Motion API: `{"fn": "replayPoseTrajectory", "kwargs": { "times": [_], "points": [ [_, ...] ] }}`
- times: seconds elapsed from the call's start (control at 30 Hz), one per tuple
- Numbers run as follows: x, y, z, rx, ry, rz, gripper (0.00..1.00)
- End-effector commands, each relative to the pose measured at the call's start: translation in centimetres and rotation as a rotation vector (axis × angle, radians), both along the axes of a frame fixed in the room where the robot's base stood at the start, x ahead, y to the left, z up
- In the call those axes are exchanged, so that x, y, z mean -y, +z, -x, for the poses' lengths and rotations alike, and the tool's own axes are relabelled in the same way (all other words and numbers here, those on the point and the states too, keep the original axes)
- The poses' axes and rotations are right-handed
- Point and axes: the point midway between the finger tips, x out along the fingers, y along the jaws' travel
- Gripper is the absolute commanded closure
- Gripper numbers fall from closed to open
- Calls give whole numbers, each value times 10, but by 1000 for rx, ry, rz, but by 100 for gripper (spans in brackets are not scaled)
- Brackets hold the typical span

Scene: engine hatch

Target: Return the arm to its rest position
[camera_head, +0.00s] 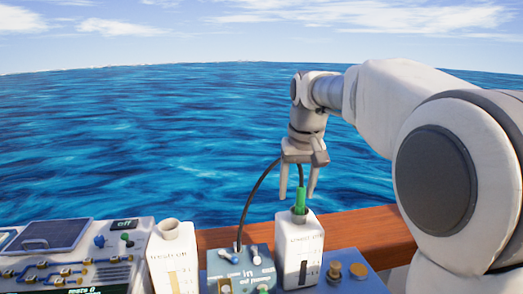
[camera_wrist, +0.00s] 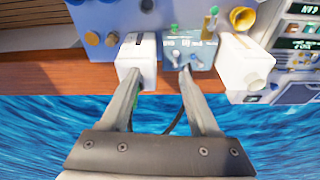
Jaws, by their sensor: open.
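My gripper (camera_head: 298,180) hangs from my arm at the right of the head view, fingers pointing down. It is open with nothing between its fingers. It is above and close to a white bottle (camera_head: 300,248) that has a green piece (camera_head: 300,202) standing in its top. In the wrist view my gripper (camera_wrist: 158,80) shows its two fingers apart, with the white bottle (camera_wrist: 138,52) beyond the left finger. I cannot tell from these views whether a finger touches the green piece.
A second white bottle (camera_head: 172,262) with an open neck stands left of a blue panel marked "in" (camera_head: 240,264). A black hose (camera_head: 258,188) rises from that panel behind my gripper. A control console (camera_head: 75,255) is at far left. A wooden rail (camera_head: 365,228) borders open water.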

Motion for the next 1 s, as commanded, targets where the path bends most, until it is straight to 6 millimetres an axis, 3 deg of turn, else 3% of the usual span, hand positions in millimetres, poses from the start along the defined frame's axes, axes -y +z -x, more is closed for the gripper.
{"fn": "replayPoseTrajectory", "kwargs": {
  "times": [0.13, 0.33, 0.47, 0.7, 0.83, 1.0],
  "points": [
    [17, 13, 49, 49, -20, -6, 38],
    [35, 13, 114, 113, -43, -8, 38],
    [44, 5, 156, 155, -57, -7, 38],
    [56, -28, 226, 227, -83, 1, 38],
    [60, -47, 251, 255, -92, 5, 38],
    [62, -60, 266, 274, -99, 8, 38]
  ]
}}
